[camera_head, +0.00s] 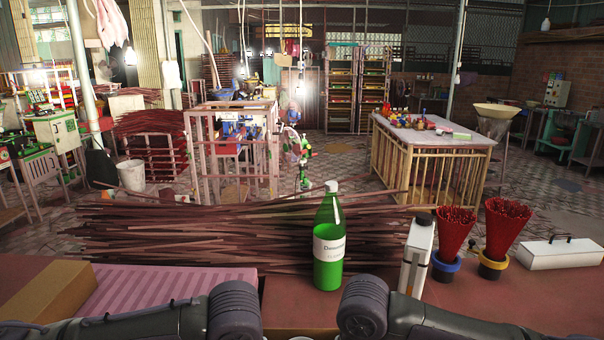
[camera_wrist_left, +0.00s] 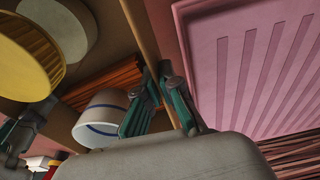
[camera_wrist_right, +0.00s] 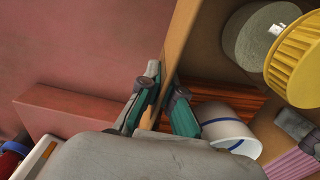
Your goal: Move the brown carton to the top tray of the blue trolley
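The brown carton (camera_wrist_left: 136,22) is open-topped and also shows in the right wrist view (camera_wrist_right: 184,38). It holds a yellow ribbed piece (camera_wrist_left: 28,60), a grey round piece (camera_wrist_right: 256,38), a white cup with a blue band (camera_wrist_left: 100,118) and brown sticks (camera_wrist_left: 105,82). My left gripper (camera_wrist_left: 158,72) has one finger on each side of a carton wall, closed against it. My right gripper (camera_wrist_right: 165,80) pinches another wall the same way. Both grippers are below the head view. No blue trolley is identifiable.
A pink striped tray (camera_head: 165,288) lies beside a tan box (camera_head: 45,293). Behind are a green bottle (camera_head: 328,245), a white container (camera_head: 416,258), red stick bundles (camera_head: 453,230) and a white lidded box (camera_head: 560,253). Long brown sticks (camera_head: 220,235) lie across the far side.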

